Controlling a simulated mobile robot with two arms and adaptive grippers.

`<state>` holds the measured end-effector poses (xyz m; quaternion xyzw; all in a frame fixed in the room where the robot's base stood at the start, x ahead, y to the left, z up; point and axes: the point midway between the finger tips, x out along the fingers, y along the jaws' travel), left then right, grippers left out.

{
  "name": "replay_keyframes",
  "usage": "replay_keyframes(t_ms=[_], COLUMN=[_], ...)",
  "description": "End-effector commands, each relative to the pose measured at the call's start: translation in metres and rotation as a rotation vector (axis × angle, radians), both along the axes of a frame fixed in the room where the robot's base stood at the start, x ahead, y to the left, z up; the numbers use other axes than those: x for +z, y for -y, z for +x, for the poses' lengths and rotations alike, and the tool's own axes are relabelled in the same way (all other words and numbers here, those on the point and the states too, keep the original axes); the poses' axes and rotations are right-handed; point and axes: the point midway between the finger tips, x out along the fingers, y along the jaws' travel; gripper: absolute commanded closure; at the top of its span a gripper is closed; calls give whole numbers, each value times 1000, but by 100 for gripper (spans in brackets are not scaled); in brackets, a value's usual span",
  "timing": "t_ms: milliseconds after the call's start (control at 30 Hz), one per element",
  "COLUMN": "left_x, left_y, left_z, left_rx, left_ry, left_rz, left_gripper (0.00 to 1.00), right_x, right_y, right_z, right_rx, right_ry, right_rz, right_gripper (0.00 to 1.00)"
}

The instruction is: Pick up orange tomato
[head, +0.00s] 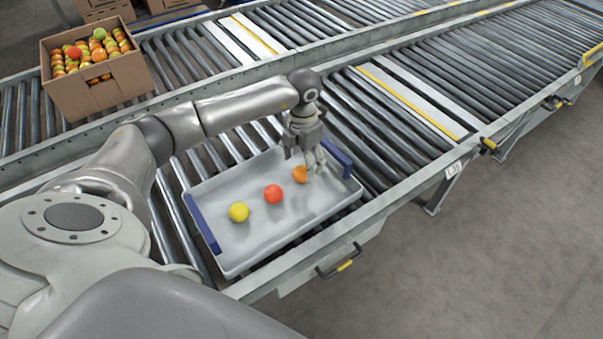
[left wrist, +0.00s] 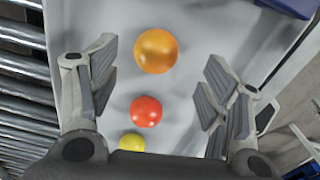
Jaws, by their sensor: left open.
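The orange tomato (head: 299,174) lies in a light grey tray (head: 230,247) with blue ends, near the tray's right end. In the left wrist view the orange tomato (left wrist: 156,50) is ahead of and between my spread fingers, touching neither. In the left wrist view the gripper (left wrist: 158,84) shows both padded fingers wide apart. My right gripper is not in view.
A red tomato (head: 273,194) and a yellow tomato (head: 238,212) lie left of the orange one in the tray. The tray rests on a roller conveyor (head: 375,130). A cardboard box (head: 105,88) of several tomatoes stands on the far conveyor. The rollers right of the tray are clear.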

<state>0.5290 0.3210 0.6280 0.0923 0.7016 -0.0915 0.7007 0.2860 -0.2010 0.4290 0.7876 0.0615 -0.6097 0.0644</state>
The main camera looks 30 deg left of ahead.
Motion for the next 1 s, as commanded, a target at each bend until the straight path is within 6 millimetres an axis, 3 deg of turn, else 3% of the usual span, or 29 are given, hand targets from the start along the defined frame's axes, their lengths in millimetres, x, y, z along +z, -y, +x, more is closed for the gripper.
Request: replay_keyframes(t_ms=[300, 633, 900, 1000], left_x=[-44, -50, -50, -50], left_y=[-5, -4, -5, -5], left_z=[1, 1, 1, 1], left_rx=[0, -1, -1, 0], left_ry=[-1, 0, 0, 0], left_rz=[-2, -2, -2, -2], left_gripper=[30, 30, 64, 67], right_x=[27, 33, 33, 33], right_y=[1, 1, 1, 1], right_z=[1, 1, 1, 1], right_rx=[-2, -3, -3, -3], right_ry=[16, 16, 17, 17], right_rz=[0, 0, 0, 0], right_gripper=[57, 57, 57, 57])
